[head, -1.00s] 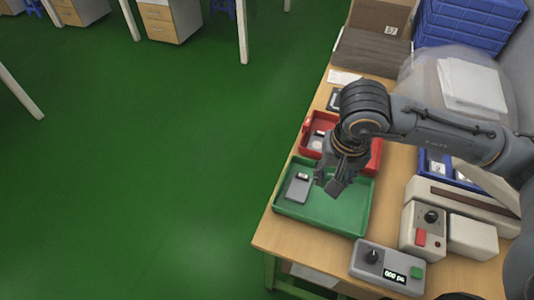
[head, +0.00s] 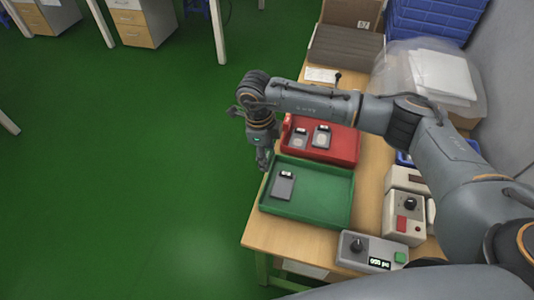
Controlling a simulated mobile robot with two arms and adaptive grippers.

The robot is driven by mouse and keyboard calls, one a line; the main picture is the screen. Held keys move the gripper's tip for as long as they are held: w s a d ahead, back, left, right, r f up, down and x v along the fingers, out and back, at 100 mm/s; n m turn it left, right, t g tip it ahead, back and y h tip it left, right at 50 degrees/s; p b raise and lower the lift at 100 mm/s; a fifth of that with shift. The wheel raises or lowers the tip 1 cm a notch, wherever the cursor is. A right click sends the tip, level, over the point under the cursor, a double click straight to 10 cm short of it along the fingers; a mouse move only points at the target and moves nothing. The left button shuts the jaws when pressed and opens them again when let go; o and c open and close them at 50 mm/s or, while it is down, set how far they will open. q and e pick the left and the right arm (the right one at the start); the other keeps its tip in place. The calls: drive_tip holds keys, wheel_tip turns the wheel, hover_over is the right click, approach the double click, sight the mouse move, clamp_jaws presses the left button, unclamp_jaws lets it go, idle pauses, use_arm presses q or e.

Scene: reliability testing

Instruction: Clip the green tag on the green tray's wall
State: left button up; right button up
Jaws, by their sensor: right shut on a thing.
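The green tray (head: 325,214) lies on the wooden table with one grey device (head: 283,186) inside, near its left side. My right gripper (head: 263,165) points down at the tray's upper left corner, by the left wall. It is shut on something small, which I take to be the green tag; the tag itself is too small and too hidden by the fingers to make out. I cannot tell whether it touches the wall. My left gripper is out of view.
A red tray (head: 345,150) with two grey devices stands directly behind the green tray. A grey meter (head: 350,246) with a knob and display sits in front, and a beige box with a red button (head: 402,223) to the right. Left of the table edge is open green floor.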

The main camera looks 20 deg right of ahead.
sight(268, 178)
drive_tip(key=shift+f, duration=0.55)
drive_tip(key=shift+f+b, duration=1.4)
drive_tip(key=shift+f, duration=0.6)
drive_tip(key=shift+f+b, duration=0.75)
drive_tip(key=shift+f, duration=0.05)
drive_tip(key=shift+f+b, duration=0.65)
drive_tip(key=shift+b, duration=0.15)
drive_tip(key=shift+r, duration=0.55)
drive_tip(key=shift+f+b, duration=0.3)
drive_tip(key=shift+f, duration=0.25)
idle(0.5)
drive_tip(key=shift+r, duration=0.5)
idle(0.6)
drive_tip(key=shift+f+b, duration=0.35)
drive_tip(key=shift+f, duration=0.15)
idle(0.7)
